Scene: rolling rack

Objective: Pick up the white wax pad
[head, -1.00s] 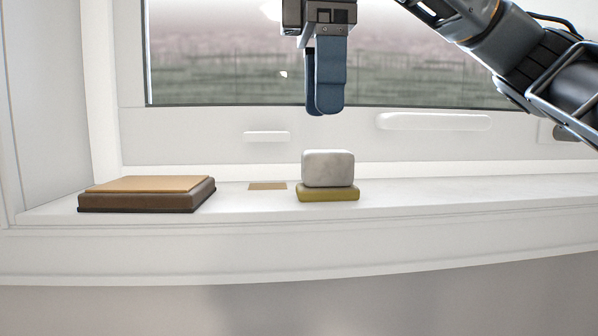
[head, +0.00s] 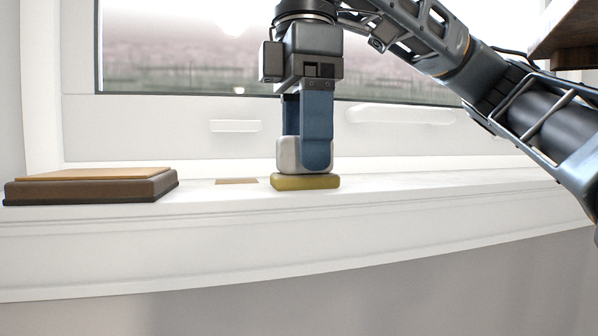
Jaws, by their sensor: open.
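The white wax pad (head: 289,155) is a rounded white block resting on top of a flat olive-yellow pad (head: 305,183) on the window sill. My gripper (head: 308,160) points straight down with its blue fingers lowered around the white pad. The near finger covers the pad's right part; the other finger's lower end is hidden behind the pad. The jaws are open, and I cannot tell whether either finger touches the pad.
A brown block with a tan top (head: 92,185) sits on the sill at the left. A small flat tan piece (head: 237,181) lies between it and the pads. The white sill (head: 430,184) is clear to the right. The window frame (head: 190,145) stands close behind.

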